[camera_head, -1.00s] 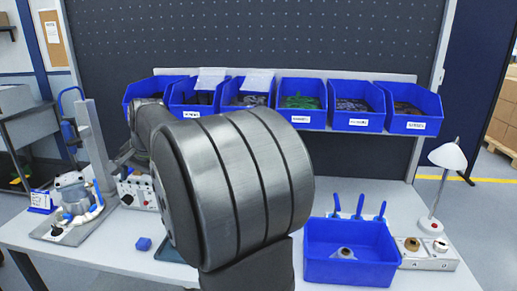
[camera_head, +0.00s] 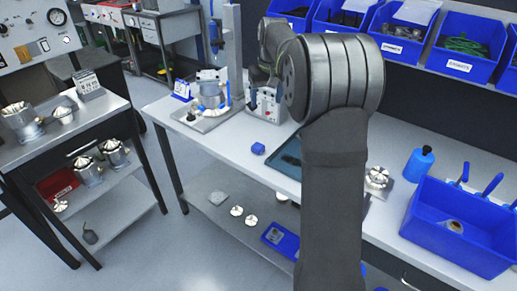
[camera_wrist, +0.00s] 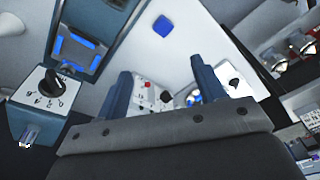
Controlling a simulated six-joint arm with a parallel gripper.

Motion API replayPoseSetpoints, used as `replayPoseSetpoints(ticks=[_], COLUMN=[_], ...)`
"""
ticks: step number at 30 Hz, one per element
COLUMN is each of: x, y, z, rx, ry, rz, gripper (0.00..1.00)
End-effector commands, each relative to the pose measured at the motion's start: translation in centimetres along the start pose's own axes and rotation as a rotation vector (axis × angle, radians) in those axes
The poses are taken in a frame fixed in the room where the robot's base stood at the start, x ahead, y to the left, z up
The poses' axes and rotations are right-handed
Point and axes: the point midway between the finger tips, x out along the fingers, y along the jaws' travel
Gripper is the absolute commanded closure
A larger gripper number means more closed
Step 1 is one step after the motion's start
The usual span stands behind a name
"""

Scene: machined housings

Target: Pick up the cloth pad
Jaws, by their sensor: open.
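A small blue piece (camera_head: 258,148), which looks like the cloth pad, lies on the white bench top, left of the dark tray. It also shows near the top middle of the wrist view (camera_wrist: 163,26). I cannot make out its texture. My gripper (camera_wrist: 164,72) is open, its two blue-grey fingers wide apart with nothing between them. The blue piece appears beyond the fingertips, apart from them.
A dark tray (camera_head: 289,158) lies right of the blue piece. A fixture with a grey housing (camera_head: 211,95) and a control box (camera_head: 267,104) stand behind it. A blue bin (camera_head: 461,226) and blue bottle (camera_head: 418,164) stand right. A cart (camera_head: 92,122) with housings is left.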

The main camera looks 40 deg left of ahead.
Motion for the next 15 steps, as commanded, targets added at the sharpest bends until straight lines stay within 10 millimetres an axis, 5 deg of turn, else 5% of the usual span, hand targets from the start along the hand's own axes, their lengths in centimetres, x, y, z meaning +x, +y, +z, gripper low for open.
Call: replayPoseSetpoints(ticks=[7,15], x=[4.6,6.8], y=[-0.3,-0.5], z=[-2.5,-2.9], rx=[-0.453,-0.611], ry=[-0.117,-0.157], rz=[-0.01,-0.023], gripper=[0.36,0.36])
